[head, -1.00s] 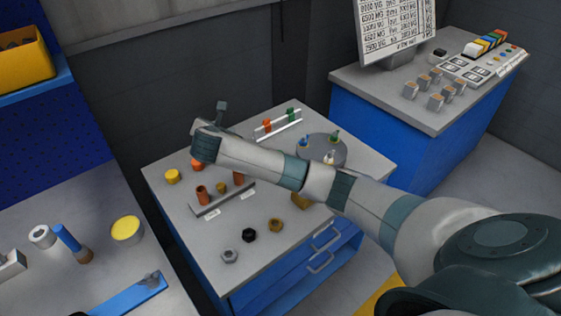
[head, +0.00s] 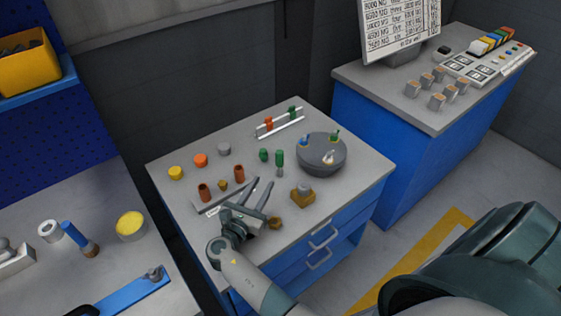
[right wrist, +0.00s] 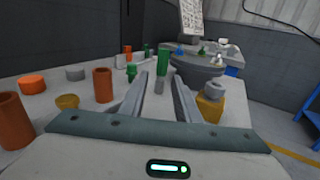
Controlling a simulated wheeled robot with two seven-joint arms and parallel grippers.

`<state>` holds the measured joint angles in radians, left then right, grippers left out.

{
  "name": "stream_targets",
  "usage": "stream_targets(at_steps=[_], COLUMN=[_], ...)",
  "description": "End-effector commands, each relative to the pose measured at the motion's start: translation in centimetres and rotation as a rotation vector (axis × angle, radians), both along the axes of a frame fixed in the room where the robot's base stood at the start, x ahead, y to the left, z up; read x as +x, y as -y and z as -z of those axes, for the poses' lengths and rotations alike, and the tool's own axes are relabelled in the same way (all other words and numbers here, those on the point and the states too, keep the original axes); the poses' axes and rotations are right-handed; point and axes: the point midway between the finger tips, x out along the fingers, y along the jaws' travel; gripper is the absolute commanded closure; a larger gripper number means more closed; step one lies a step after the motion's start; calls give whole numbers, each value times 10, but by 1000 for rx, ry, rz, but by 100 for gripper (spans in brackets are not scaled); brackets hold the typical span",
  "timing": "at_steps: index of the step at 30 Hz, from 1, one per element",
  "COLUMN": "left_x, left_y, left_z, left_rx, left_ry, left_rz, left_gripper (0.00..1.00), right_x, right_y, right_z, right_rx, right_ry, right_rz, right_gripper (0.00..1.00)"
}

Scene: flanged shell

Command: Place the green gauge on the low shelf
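A green gauge (head: 280,158) with a grey lower end stands upright on the grey table top, left of the round grey turntable (head: 312,163). It also shows in the right wrist view (right wrist: 163,65), straight ahead between the lines of my fingers. My right gripper (head: 264,185) is open and empty, with its fingertips short of the gauge and pointing at it. A shorter green piece (head: 264,154) stands just left of the gauge. A low white rack (head: 268,132) at the back holds an orange and a green piece. I cannot tell which surface is the low shelf. My left gripper is not in view.
Brown cylinders (head: 204,192) stand on a grey strip by my gripper. A yellow-brown block (head: 302,194) stands to the right. Yellow (head: 175,173), orange (head: 200,160) and grey (head: 224,149) discs lie at the left. The table's front right corner is clear.

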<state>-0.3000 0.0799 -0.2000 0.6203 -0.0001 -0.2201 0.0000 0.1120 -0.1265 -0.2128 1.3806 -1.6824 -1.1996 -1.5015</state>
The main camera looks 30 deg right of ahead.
Motion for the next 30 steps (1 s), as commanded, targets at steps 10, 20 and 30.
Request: stream_targets(at_steps=[10,20,30], left_x=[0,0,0], left_y=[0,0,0], left_z=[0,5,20], left_rx=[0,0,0], left_ry=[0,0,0], left_rz=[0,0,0], left_gripper=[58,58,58], right_x=[-4,7,41], right_y=[-1,16,66], right_z=[2,2,3], right_rx=[-16,-17,-17], right_ry=[-9,-8,-7], right_rz=[2,2,3], right_gripper=[70,70,70])
